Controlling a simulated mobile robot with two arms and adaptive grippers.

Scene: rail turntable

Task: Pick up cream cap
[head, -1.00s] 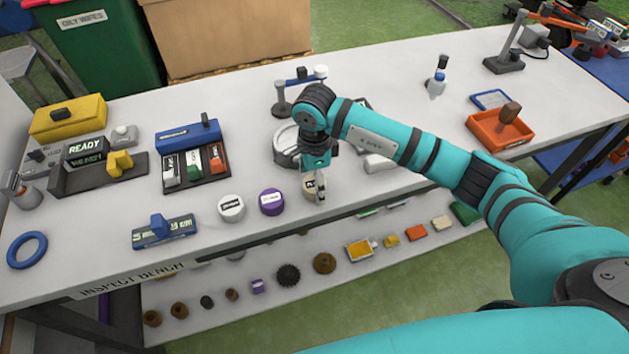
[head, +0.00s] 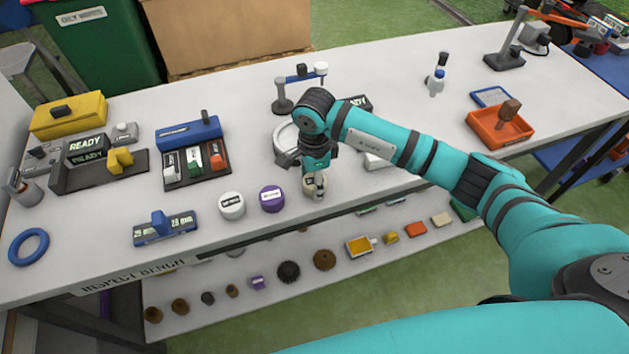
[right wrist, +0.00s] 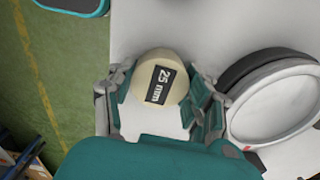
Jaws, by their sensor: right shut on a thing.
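The cream cap (head: 309,184) is near the bench's front edge in the head view, to the right of a purple cap. In the right wrist view the cream cap (right wrist: 161,76) shows its round top with a dark "25 mm" label. My right gripper (head: 317,190) is over it, with its fingers on either side of the cap in the right wrist view (right wrist: 163,92). The right gripper is shut on the cream cap. The cap appears at bench level; I cannot tell if it touches the surface. My left gripper is not in view.
A purple cap (head: 272,198) and a white cap (head: 232,205) stand in a row to the left. A round grey-white dish (right wrist: 276,103) is close beside the gripper. A blue block (head: 165,230) and blue ring (head: 28,247) lie further left. An orange tray (head: 485,130) is at the right.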

